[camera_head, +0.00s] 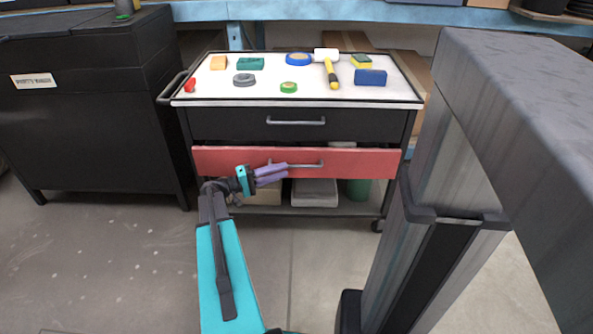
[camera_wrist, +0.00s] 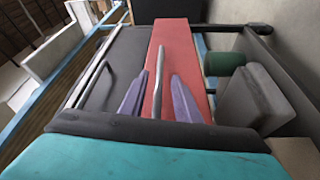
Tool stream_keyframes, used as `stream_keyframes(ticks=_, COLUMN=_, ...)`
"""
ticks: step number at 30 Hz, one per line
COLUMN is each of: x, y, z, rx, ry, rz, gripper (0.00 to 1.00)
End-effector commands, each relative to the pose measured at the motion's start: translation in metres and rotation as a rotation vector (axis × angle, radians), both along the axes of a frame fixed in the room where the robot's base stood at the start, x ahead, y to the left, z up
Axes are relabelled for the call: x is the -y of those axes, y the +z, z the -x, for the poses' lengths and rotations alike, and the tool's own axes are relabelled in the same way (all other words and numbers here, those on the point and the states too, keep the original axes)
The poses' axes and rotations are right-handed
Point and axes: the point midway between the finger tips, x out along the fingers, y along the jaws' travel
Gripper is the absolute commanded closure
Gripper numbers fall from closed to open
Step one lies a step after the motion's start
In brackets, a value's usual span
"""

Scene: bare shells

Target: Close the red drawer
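The red drawer (camera_head: 365,163) is the lower drawer of a black cart. Its front stands a little forward of the black drawer above, with a dark gap over its top edge. Its grey bar handle (camera_head: 310,165) runs along the middle of the front. My gripper (camera_head: 286,170) is in front of the drawer's left half, at the handle's left end, which it partly hides. In the wrist view the two purple fingers (camera_wrist: 158,76) are apart, with the handle (camera_wrist: 158,85) between them and the red front (camera_wrist: 177,45) beyond. I cannot tell whether they touch it.
The black upper drawer (camera_head: 345,123) looks shut. The white cart top (camera_head: 220,88) bears tape rolls, a mallet (camera_head: 331,68) and small blocks. Boxes and a green container (camera_head: 358,189) stand on the lower shelf. A black cabinet (camera_head: 90,110) is at left. The floor in front is clear.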

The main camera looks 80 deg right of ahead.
Motion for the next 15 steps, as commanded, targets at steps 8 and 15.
stream_keyframes(ticks=8, x=0.019, y=0.001, z=0.036, rx=0.000, ry=-0.002, rz=0.001, gripper=0.71)
stream_keyframes(ticks=15, x=0.031, y=0.004, z=0.057, rx=0.001, ry=-0.001, rz=0.001, gripper=0.71)
